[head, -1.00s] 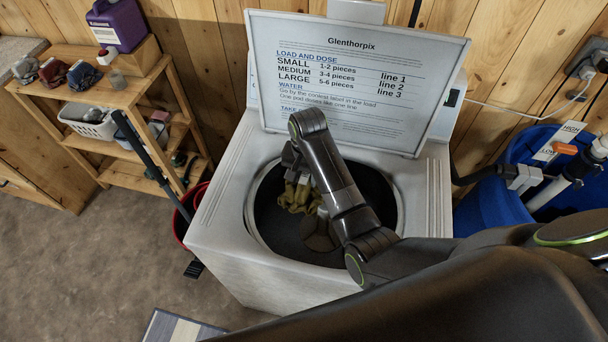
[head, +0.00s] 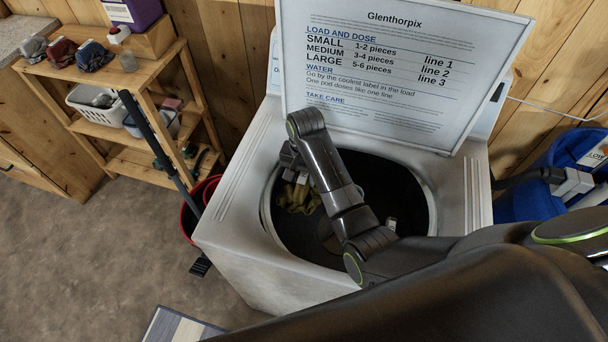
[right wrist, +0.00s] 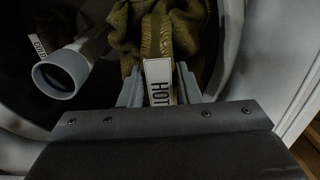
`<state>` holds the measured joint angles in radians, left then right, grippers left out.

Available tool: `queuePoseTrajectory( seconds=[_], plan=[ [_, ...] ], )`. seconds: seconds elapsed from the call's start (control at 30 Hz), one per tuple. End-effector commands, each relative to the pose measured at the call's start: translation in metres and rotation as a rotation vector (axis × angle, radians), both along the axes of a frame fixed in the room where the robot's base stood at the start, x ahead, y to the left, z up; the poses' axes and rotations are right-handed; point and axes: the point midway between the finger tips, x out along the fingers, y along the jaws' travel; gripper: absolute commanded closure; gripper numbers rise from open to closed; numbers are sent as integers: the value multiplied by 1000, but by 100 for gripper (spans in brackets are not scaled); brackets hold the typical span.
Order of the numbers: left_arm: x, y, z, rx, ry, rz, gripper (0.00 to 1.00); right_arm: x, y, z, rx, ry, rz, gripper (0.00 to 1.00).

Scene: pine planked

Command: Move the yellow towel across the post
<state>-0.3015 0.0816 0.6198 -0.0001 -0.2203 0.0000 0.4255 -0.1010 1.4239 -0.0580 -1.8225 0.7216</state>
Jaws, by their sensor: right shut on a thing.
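The yellow towel (head: 298,198) hangs bunched inside the washer drum, near the back left of the opening (head: 266,215). My right gripper (head: 294,172) reaches down into the drum and is shut on the towel. In the right wrist view the towel (right wrist: 122,35) bunches beyond the jaws (right wrist: 158,90), with a white HOT tag (right wrist: 158,80) between them. The post (head: 327,236) stands in the drum, partly hidden by my right arm. A grey round post-like end (right wrist: 60,76) shows left of the jaws in the right wrist view. My left gripper is out of view.
The washer's raised lid (head: 400,75) stands behind my arm. A white tag (head: 391,225) lies at the drum's right; a COLD tag (right wrist: 38,45) shows in the wrist view. A red bucket (head: 188,222), shelf (head: 150,90) and blue barrel (head: 535,190) flank the washer.

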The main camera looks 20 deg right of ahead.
Motion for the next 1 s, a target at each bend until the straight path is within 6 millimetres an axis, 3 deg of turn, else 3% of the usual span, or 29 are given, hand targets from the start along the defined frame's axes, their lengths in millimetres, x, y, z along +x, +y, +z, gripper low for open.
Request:
queuePoseTrajectory(
  seconds=[0.03,0.1,0.7,0.87,1.0],
  plan=[
    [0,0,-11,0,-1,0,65,0,0,-10,0,-1,0,100],
    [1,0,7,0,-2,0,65,1,0,9,1,-3,0,100],
    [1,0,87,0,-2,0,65,1,-1,98,-1,-1,0,100],
    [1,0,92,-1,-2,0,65,1,-1,102,-1,1,0,100],
    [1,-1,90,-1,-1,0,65,0,-1,87,-1,3,0,100]
  ],
)
